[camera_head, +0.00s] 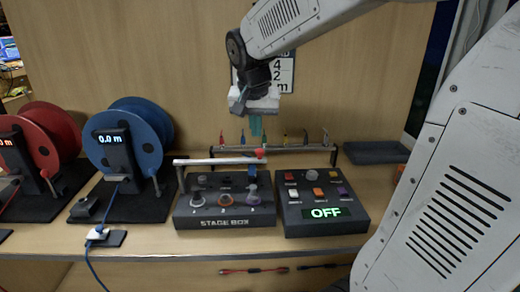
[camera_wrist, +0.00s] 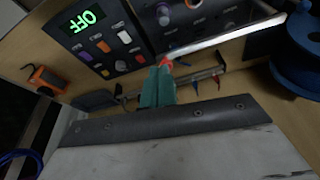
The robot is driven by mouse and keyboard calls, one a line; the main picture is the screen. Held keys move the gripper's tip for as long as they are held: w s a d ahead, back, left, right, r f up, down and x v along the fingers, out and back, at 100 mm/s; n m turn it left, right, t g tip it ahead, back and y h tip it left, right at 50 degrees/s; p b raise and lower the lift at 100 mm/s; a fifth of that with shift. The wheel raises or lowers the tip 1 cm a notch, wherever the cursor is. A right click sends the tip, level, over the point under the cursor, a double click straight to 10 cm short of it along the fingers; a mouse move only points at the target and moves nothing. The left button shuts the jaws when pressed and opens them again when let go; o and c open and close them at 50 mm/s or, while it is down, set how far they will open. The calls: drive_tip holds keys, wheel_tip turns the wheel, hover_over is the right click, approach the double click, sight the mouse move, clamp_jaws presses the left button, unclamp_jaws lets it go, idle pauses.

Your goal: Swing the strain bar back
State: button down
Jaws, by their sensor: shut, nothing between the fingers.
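The strain bar (camera_head: 215,161) is a pale metal rod with a red tip. It spans the back part of the black stage box (camera_head: 225,222), running from a post at the left to its red tip (camera_head: 260,153) at the right. In the wrist view the bar (camera_wrist: 222,33) slants across the top with the red tip at its near end. My gripper (camera_head: 256,137) has teal fingers, shut and empty, pointing down just above and behind the red tip. In the wrist view the fingertips (camera_wrist: 160,72) are right by the red tip; I cannot tell if they touch.
A black switch box (camera_head: 322,205) showing OFF stands right of the stage box. A low rack (camera_head: 290,149) with several coloured plugs runs behind. Blue (camera_head: 128,140) and red (camera_head: 45,140) cable reels stand left. A wooden wall closes the back.

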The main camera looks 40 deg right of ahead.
drive_tip(key=w+d+f, duration=0.2)
drive_tip(key=f, duration=0.3)
drive_tip(key=w+d+f, duration=0.2)
drive_tip(key=w+f, duration=0.1)
drive_tip(key=f, duration=0.2)
drive_tip(key=shift+d, duration=0.35)
drive_tip(key=shift+f, duration=0.1)
